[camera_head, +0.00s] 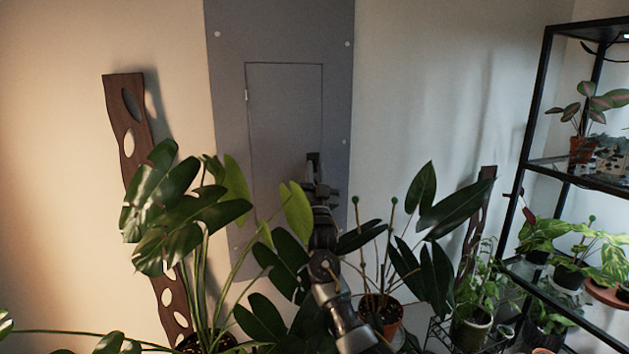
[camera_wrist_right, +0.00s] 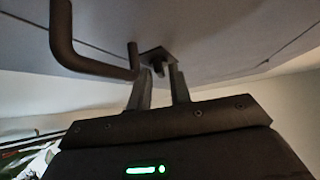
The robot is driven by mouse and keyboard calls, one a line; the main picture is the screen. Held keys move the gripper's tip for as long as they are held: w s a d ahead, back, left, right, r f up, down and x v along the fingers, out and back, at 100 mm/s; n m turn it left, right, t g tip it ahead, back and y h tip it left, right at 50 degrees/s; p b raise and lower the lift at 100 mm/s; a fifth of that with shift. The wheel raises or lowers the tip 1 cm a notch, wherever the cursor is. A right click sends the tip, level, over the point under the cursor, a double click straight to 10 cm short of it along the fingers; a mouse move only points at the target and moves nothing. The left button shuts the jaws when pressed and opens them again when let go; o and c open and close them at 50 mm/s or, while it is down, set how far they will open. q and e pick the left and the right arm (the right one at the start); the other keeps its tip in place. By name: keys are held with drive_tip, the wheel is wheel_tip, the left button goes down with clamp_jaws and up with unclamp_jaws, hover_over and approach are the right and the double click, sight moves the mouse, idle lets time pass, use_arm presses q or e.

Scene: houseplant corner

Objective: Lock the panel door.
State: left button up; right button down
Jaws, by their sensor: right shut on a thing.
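The grey panel (camera_head: 335,95) is mounted on the wall, and its panel door (camera_head: 283,115) looks flush with the frame. My right gripper (camera_head: 320,190) is at the door's right edge, partly hiding the area there. In the right wrist view, my right gripper (camera_wrist_right: 160,78) has its two fingers either side of a small dark lock knob (camera_wrist_right: 158,68) on a square plate, shut on it. A dark bent handle (camera_wrist_right: 95,65) stands out from the door beside the fingers. The lock's turn position cannot be told. My left gripper is not in view.
Large leafy plants (camera_head: 185,205) stand in front of the panel's lower part, close around my right arm. A potted plant (camera_head: 380,310) is right of the arm. A black shelf rack (camera_head: 535,105) with plants stands at the right. Wavy wooden boards (camera_head: 128,125) lean on the wall.

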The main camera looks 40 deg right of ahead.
drive_tip(key=shift+d+n+t+y+b, duration=0.1)
drive_tip(key=shift+n+t+y+b, duration=0.15)
drive_tip(key=shift+n+t+y, duration=0.65)
drive_tip(key=shift+d+n+t+y+b, duration=0.1)
drive_tip(key=shift+n+t+y+b, duration=0.2)
drive_tip(key=shift+n+y, duration=1.05)
drive_tip(key=shift+d+n+t+y+b, duration=0.1)
drive_tip(key=shift+n+t+y+b, duration=0.15)
drive_tip(key=shift+n+t+y, duration=0.85)
drive_tip(key=shift+n+g, duration=0.4)
drive_tip(key=shift+n, duration=0.35)
drive_tip(key=c, duration=1.5)
unclamp_jaws()
drive_tip(key=shift+c, duration=0.2)
drive_tip(key=shift+s+a+f, duration=0.1)
drive_tip(key=shift+s+f, duration=0.05)
drive_tip(key=shift+f, duration=0.1)
drive_tip(key=b+v, duration=0.4)
drive_tip(key=v, duration=0.6)
drive_tip(key=shift+s+b, duration=0.2)
drive_tip(key=shift+b, duration=0.1)
